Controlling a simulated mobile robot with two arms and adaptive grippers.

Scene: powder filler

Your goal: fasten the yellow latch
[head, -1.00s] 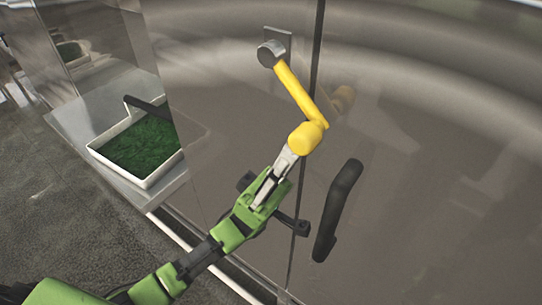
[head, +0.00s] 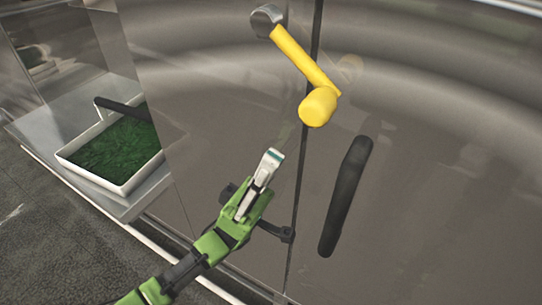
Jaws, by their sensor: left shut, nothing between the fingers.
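The yellow latch (head: 305,60) is on the metal door front in the head view. Its arm slants down to the right from a round grey pivot (head: 266,20) and ends in a fat yellow knob (head: 318,107) just right of the dark door seam. My left gripper (head: 274,156) is below and left of the knob, apart from it. Its fingers are together with nothing between them, pointing up. My right gripper is not in view.
A black door handle (head: 345,197) stands out right of the seam. A white tray of green powder (head: 68,158) sits on a metal ledge at the left. The dark floor (head: 40,240) is at lower left.

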